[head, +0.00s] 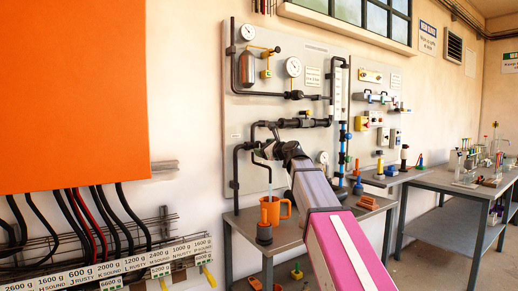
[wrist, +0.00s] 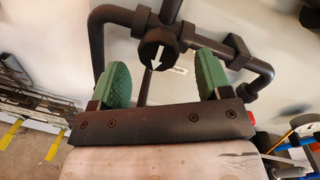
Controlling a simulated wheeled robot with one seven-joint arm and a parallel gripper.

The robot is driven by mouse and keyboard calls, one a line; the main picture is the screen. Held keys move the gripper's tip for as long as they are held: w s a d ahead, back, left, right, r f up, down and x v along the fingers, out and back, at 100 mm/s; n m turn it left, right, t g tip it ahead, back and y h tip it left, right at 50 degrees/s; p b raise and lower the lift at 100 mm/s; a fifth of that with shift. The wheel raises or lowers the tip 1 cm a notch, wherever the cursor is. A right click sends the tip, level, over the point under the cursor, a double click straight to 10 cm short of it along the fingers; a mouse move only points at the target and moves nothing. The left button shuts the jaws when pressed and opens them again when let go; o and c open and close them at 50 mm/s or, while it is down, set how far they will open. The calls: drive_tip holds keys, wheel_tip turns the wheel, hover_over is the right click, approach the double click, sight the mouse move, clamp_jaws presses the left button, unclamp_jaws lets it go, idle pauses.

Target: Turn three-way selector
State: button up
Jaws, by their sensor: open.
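The three-way selector (wrist: 158,49) is a dark round knob with a white arrow mark, set where black pipes meet on the wall panel. In the wrist view it lies just beyond and between the two green finger pads of my gripper (wrist: 162,70). The pads are spread apart with a clear gap, and nothing is held. I cannot tell how far the knob is from the pads in depth. In the head view my gripper (head: 266,151) is at the lower left of the panel, among the black pipes, and the selector is not clearly visible there.
The grey panel (head: 257,119) carries pipes, gauges and a cylinder. Below it stands a table (head: 235,217) with an orange mug (head: 284,208). A large orange box (head: 70,95) with cables hangs at left. Black pipes (wrist: 262,68) run close beside my fingers.

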sight(260, 147)
drive_tip(key=shift+x, duration=1.9)
drive_tip(key=c, duration=0.9)
